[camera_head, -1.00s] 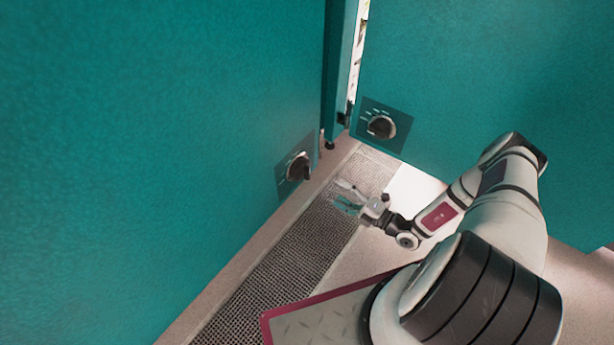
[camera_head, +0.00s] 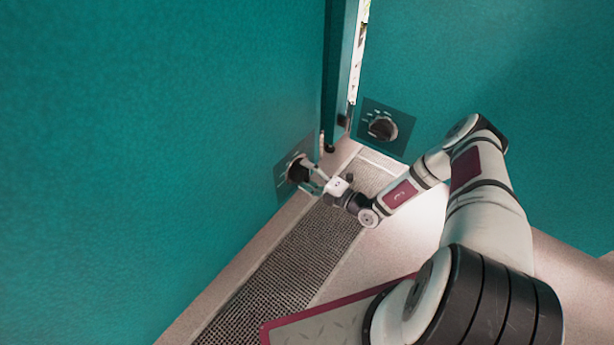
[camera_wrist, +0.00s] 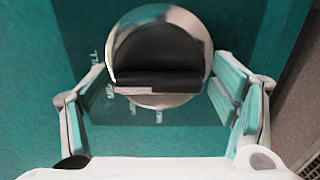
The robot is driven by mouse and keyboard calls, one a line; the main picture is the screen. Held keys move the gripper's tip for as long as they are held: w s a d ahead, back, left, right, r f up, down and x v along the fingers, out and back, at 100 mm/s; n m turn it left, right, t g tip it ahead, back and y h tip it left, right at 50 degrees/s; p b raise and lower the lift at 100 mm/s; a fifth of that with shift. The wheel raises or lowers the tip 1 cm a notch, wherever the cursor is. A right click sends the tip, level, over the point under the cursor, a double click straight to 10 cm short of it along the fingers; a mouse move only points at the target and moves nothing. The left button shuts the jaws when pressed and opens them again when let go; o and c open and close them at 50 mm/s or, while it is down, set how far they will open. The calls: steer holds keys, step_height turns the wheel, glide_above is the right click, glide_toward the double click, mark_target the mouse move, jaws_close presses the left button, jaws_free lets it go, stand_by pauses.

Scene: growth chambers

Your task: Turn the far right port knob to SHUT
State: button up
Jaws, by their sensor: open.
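Two black port knobs with silver rims show in the head view. One knob (camera_head: 297,170) is on the left teal panel, low near the corner. The other knob (camera_head: 382,128) is on the right teal panel. My gripper (camera_head: 311,176) is at the left panel's knob. In the wrist view this knob (camera_wrist: 158,58) lies ahead between my open fingers (camera_wrist: 165,105), with its dark grip bar level across the picture. Finger contact with the knob cannot be told. Pale lettering shows below and left of the knob, partly readable. The gripper partly hides the knob in the head view.
A metal floor grating (camera_head: 290,265) runs along the foot of the left panel. A dark teal post (camera_head: 338,80) stands in the corner between the panels, beside a narrow bright gap. The pale floor (camera_head: 425,235) is open to the right of the grating.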

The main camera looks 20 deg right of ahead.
steer(key=shift+c, duration=0.6)
steer(key=c, duration=0.8)
steer(key=shift+n, duration=0.4)
steer(key=n+p, duration=0.2)
steer(key=n, duration=0.1)
steer(key=shift+r+n, duration=0.1)
steer(key=shift+n, duration=0.2)
steer(key=n+p, duration=0.1)
steer(key=n, duration=0.3)
steer(key=shift+n+p, duration=0.3)
steer(key=n+p, duration=0.1)
steer(key=n, duration=0.3)
steer(key=shift+p, duration=0.4)
steer(key=shift+n+p, duration=0.9)
steer(key=shift+n, duration=1.5)
